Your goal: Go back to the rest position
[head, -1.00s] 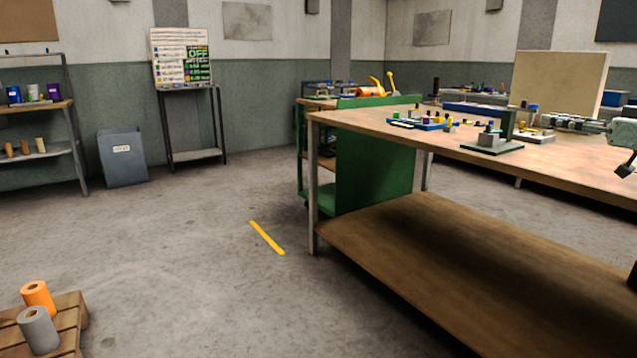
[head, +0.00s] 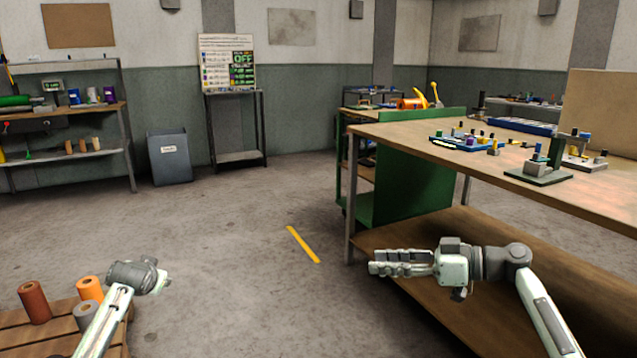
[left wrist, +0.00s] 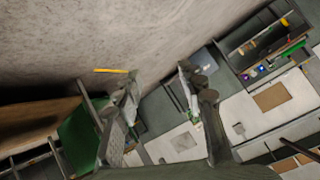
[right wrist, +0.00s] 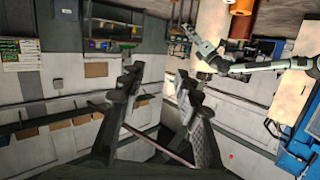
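My right gripper (head: 375,268) shows in the head view in front of the workbench's near edge, raised clear of its lower shelf, pointing left. In the right wrist view its two fingers (right wrist: 157,75) stand apart with nothing between them. My left arm comes in at the lower left of the head view, its wrist (head: 135,275) beside the pallet; the fingers are hard to make out there. In the left wrist view the left gripper's fingers (left wrist: 160,80) are spread and empty. Neither gripper touches anything that I can see.
The wooden workbench (head: 420,138) fills the right, bearing a blue tray (head: 460,143) and a green-based fixture (head: 540,175). A green cart (head: 415,185) stands behind. The middle floor is clear.

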